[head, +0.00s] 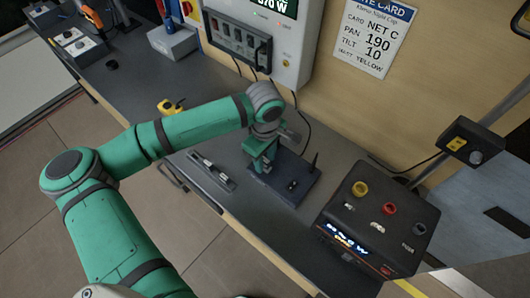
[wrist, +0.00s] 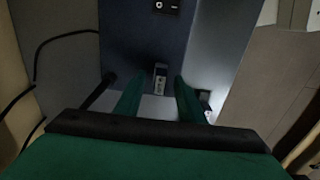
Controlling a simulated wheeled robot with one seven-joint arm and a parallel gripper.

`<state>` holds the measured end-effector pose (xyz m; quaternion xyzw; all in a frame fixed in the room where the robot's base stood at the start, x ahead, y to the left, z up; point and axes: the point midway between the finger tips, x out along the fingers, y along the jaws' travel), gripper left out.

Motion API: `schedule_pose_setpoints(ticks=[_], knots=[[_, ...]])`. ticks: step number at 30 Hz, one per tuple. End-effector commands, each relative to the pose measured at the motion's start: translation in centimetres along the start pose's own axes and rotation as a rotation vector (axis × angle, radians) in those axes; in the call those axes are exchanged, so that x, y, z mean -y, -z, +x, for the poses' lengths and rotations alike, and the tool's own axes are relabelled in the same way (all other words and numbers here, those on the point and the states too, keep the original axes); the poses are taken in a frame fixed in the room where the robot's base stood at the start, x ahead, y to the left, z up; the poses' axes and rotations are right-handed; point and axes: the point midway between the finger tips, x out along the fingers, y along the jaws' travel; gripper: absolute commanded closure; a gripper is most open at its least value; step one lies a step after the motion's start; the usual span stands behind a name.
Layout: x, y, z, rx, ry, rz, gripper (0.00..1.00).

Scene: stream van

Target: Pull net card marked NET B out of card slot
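A dark blue box (head: 290,188) with a short black antenna stands on the grey workbench. In the wrist view the face of the box (wrist: 150,38) has a small pale card (wrist: 160,78) in it; its marking is too small to read. My gripper (wrist: 159,90) is open, with its two green fingers on either side of the card and gaps showing between them and it. In the head view my gripper (head: 263,162) is at the left part of the box, and it hides the card there.
A dark rack (head: 212,170) with small pale pieces lies left of the box. A black unit (head: 380,225) with yellow and red knobs stands at the right. A white wall cabinet (head: 255,40) is behind, with cables hanging down. A yellow item (head: 170,106) lies on the bench farther left.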

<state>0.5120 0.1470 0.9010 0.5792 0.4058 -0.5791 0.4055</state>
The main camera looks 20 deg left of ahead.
Motion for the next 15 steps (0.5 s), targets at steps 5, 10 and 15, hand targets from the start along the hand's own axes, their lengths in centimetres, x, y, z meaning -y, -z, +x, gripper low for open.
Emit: schedule_pose_setpoints(ticks=[5,10,15], knots=[[0.0,-0.01,0.41,0.001,0.0,-0.001,0.64],[-0.01,-0.01,0.4,0.001,0.0,0.0,0.64],[-0.01,-0.01,0.39,0.0,0.0,0.0,1.0]])
